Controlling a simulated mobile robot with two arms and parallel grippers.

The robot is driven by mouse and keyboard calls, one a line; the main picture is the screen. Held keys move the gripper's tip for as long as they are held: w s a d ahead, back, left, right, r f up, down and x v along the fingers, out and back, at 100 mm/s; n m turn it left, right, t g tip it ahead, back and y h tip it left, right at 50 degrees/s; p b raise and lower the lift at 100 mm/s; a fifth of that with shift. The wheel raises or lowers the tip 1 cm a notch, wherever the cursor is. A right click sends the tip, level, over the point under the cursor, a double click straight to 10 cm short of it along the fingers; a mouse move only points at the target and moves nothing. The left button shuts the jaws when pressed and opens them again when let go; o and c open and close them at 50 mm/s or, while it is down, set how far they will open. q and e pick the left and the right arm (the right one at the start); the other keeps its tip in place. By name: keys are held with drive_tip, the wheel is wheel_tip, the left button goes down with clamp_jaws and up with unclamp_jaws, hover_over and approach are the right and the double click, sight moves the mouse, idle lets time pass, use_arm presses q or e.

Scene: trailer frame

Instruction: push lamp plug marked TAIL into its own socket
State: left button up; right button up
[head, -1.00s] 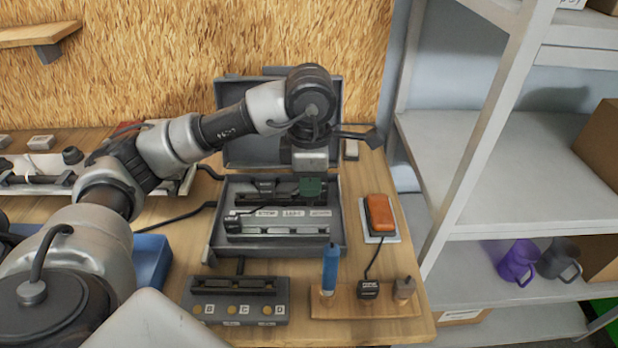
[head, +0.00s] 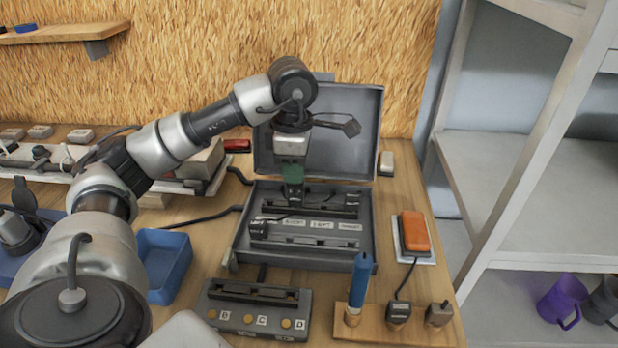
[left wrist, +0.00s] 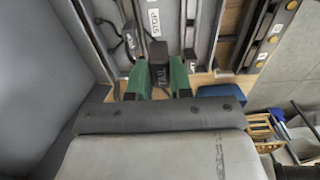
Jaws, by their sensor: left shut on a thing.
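My left gripper (head: 293,178) has green fingers and hangs over the back socket row of an open grey case (head: 240,225). In the left wrist view the fingers (left wrist: 160,82) are shut on a black plug marked TAIL (left wrist: 159,74). In the head view the fingers mostly hide this plug. White labels (head: 321,225) run between the two socket rows, and one reads STOP in the left wrist view (left wrist: 154,21). I cannot tell whether the TAIL plug touches a socket. My right gripper is not in view.
The case's raised lid (head: 350,135) stands close behind the gripper. In front are a grey block marked B, C, D (head: 255,310) and a wooden stand (head: 375,327) with a blue-handled tool (head: 360,280). An orange device (head: 414,232) lies right, a blue tray (head: 165,260) left.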

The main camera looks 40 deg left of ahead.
use_arm(q)
drive_tip(key=a+f+b, duration=0.1)
drive_tip(key=a, duration=0.7)
drive_tip(key=shift+w+a+f+b, duration=0.2)
drive_tip(key=shift+a+b, duration=0.05)
drive_tip(key=shift+b, duration=0.1)
drive_tip(key=shift+f, duration=0.1)
wheel_tip(320, 180, down, 3)
drive_tip(key=shift+f+b, duration=0.2)
drive_tip(key=shift+b, duration=0.9)
drive_tip(key=shift+f, duration=0.1)
drive_tip(key=shift+f, duration=0.3)
drive_tip(key=shift+f+b, duration=0.15)
drive_tip(key=shift+b, duration=0.15)
drive_tip(key=shift+f, duration=0.4)
drive_tip(key=shift+f, duration=0.15)
